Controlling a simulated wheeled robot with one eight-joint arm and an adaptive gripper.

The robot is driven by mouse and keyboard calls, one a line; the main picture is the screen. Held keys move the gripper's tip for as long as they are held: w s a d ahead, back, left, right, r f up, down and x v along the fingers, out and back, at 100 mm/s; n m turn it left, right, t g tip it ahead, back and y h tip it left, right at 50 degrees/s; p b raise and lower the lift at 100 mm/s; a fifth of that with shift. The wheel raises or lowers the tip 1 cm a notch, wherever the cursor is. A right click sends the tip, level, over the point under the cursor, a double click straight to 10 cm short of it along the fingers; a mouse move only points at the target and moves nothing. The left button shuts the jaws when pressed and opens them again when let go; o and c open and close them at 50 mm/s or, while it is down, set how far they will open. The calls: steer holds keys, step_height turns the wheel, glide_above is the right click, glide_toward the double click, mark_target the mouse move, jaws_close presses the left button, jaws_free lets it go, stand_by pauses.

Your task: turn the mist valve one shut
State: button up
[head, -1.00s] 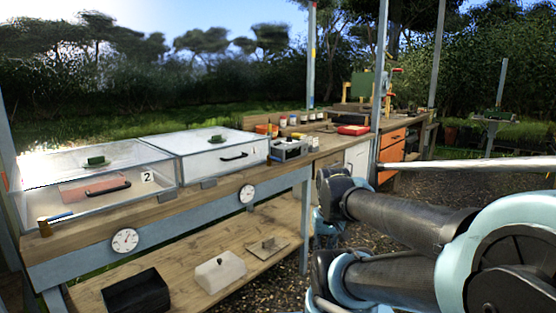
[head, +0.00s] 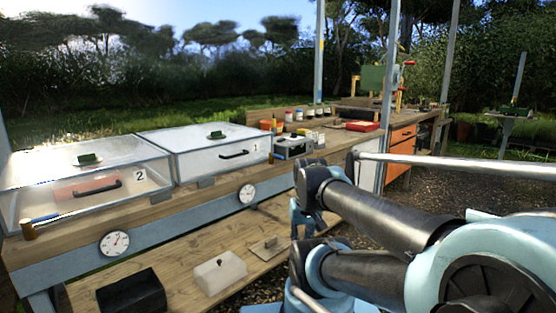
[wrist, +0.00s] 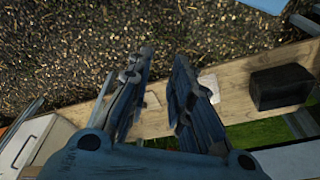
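I cannot pick out for certain a mist valve one in either view. Two clear-lidded boxes stand on the bench: box 1 (head: 215,160), marked 1, and box 2 (head: 150,205), marked 2. Each has a small green piece on its lid, one on box 1 (head: 216,134) and one on box 2 (head: 88,158). Two round white dials, a left one (head: 115,243) and a right one (head: 246,194), sit on the bench's front rail. My gripper (wrist: 164,62) is open and empty in the wrist view, its two fingers apart and pointing down over gravel and the wooden lower shelf.
A black tray (head: 131,293), a white block (head: 219,272) and a small flat plate (head: 268,247) lie on the lower shelf. Blue posts (head: 391,80) stand farther back. A pale rod (head: 450,166) crosses at right. Gravel (head: 460,195) beyond my arm looks clear.

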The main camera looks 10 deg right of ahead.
steer(key=w+a+r+y, duration=0.35)
steer(key=w+r, duration=0.25)
steer(key=w, duration=0.4)
steer(key=m+t+y, duration=0.1)
steer(key=t+y, duration=0.6)
steer(key=y, duration=0.2)
glide_toward(279, 157)
steer(key=x, duration=1)
steer(key=shift+w+d, duration=0.15)
steer(key=shift+w, duration=0.3)
jaws_close()
